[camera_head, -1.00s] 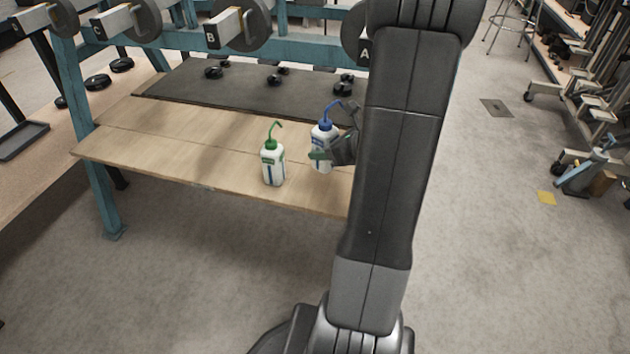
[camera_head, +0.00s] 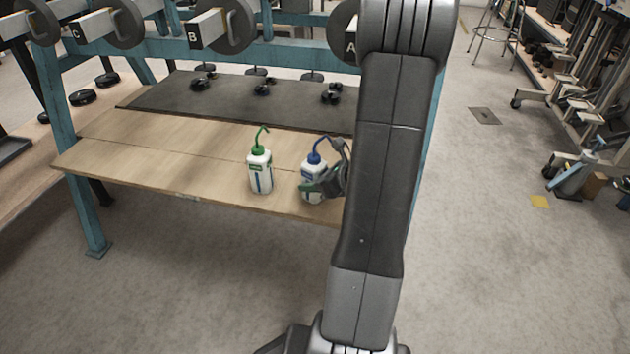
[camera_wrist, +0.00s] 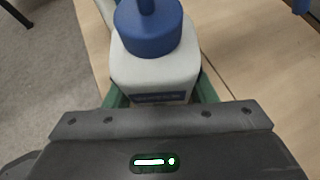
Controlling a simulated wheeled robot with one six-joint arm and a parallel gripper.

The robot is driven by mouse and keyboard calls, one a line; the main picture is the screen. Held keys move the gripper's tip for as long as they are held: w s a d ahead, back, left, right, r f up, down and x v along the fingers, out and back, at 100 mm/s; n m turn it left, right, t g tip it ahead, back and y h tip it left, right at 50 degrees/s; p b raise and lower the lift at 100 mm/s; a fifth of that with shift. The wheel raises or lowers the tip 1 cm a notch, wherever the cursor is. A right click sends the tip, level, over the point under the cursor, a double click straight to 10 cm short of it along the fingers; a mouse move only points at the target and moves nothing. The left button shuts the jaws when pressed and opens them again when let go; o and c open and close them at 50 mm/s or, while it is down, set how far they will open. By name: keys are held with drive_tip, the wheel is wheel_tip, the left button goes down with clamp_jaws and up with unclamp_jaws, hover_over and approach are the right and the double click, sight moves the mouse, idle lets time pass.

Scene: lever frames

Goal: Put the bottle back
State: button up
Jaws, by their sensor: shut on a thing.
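A white squeeze bottle with a blue cap and blue bent spout (camera_head: 313,168) is upright near the front edge of the wooden table (camera_head: 150,150). My gripper (camera_head: 315,187), with green fingers, is shut around its body from the right. In the wrist view, the blue-capped bottle (camera_wrist: 155,72) sits between the two green fingers; its base is hidden. I cannot tell whether it touches the tabletop. A similar white bottle with a green cap (camera_head: 260,172) stands upright on the table just to its left, apart from it.
A dark mat (camera_head: 235,100) with several small black knobbed objects covers the back of the table. A teal frame (camera_head: 280,50) carries levers lettered A, B and C above it. The wood left of the green-capped bottle is clear. My arm hides the table's right end.

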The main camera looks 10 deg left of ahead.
sight(323, 169)
drive_tip(key=o, duration=0.8)
drive_tip(key=shift+c, duration=0.2)
drive_tip(key=shift+r, duration=0.2)
drive_tip(key=p+v, duration=0.4)
drive_tip(key=v, duration=0.8)
drive_tip(key=shift+a+f, duration=0.1)
drive_tip(key=b+x, duration=0.2)
drive_tip(key=x, duration=0.4)
drive_tip(key=b+x, duration=0.2)
drive_tip(key=x, duration=0.4)
drive_tip(key=shift+f, duration=0.5)
wheel_tip(323, 169, up, 4)
drive_tip(key=shift+r+p, duration=0.25)
drive_tip(key=shift+p, duration=0.8)
